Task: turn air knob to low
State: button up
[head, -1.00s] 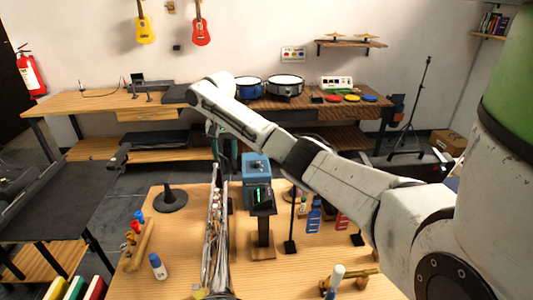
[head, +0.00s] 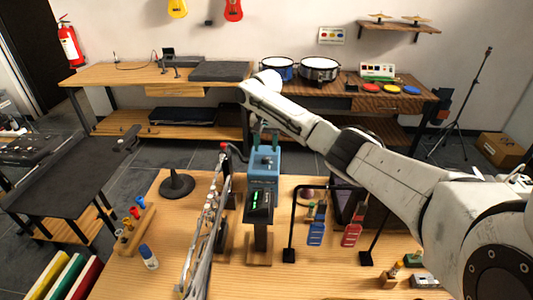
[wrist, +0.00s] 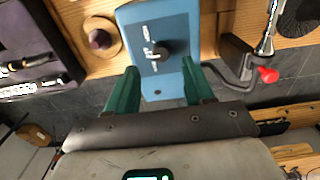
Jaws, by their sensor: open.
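The blue box (head: 264,162) stands on the wooden table behind a small black display. In the wrist view the blue box (wrist: 150,22) shows its face with white markings, too small to read. A dark knob (wrist: 158,51) with a light pointer sits on this face. My gripper (wrist: 159,68) is open, with one green finger on each side of the knob and a gap to it. I cannot tell whether the fingers touch the box. In the head view my gripper (head: 265,133) is at the far side of the box, and the knob is hidden.
A black frame (head: 290,225) with blue and red pieces is to the right. A round black stand (head: 177,184) is at the left.

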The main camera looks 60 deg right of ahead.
aim_at(265, 158)
jog(key=shift+a+f, duration=0.1)
jog(key=shift+f, duration=2.25)
grip_shut()
